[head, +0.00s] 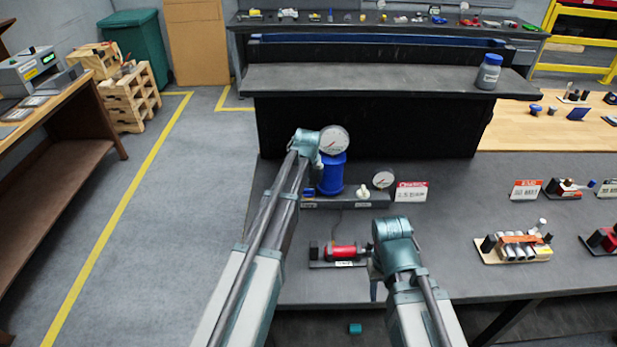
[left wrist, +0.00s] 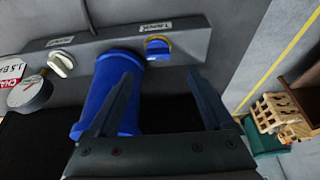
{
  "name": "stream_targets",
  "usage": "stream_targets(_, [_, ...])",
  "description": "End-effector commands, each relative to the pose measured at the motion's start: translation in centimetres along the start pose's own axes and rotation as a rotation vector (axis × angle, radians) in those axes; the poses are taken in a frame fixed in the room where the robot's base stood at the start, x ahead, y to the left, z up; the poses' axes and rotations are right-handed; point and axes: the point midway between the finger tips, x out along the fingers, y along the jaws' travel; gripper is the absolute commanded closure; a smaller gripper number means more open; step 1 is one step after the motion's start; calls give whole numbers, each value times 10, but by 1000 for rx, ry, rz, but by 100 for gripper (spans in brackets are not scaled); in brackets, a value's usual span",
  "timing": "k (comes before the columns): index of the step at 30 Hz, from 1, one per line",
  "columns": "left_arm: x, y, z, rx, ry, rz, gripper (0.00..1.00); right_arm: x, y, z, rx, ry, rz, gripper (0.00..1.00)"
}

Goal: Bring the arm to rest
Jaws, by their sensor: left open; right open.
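The valve panel is a grey bar (head: 345,199) on the dark table, with a blue tank (head: 331,176), a large gauge (head: 333,140) and a small gauge (head: 383,180). The left wrist view shows the tank (left wrist: 108,88), a blue knob (left wrist: 158,47) with a yellow ring and a white handle (left wrist: 61,63). My left gripper (left wrist: 160,76) is open and empty; the knob shows beyond its fingertips and one finger overlaps the tank. Contact cannot be told. In the head view my arm hides most of that gripper. My right gripper (head: 376,284) is open by the table's front edge, largely hidden by its wrist.
A red cylinder (head: 342,252) on a small base lies just left of my right gripper. A raised black shelf (head: 370,78) with a blue-lidded jar (head: 489,72) stands behind the panel.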

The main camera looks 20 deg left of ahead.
Motion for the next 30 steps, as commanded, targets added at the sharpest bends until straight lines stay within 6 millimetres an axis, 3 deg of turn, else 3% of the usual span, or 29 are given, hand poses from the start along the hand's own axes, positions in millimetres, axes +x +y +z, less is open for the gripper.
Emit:
stream_targets(8, [1,0,0,0,0,-1,15,1,0,0,0,0,0,54])
stream_targets(11, [-2,5,12,15,-11,1,15,2,0,0,-3,0,0,54])
stream_targets(14, [-9,22,50,70,-49,5,15,7,-1,0,-2,0,0,54])
stream_targets(18, [-29,53,139,208,-143,12,15,16,-2,-1,-2,0,0,54])
stream_targets(24, [-63,74,263,417,-284,14,15,27,-3,-2,-1,0,0,54])
stream_targets(27, [-76,75,308,500,-339,12,15,31,-3,-2,-1,0,0,54])
stream_targets(30, [-86,74,338,558,-377,10,15,34,-3,-2,-1,0,0,54])
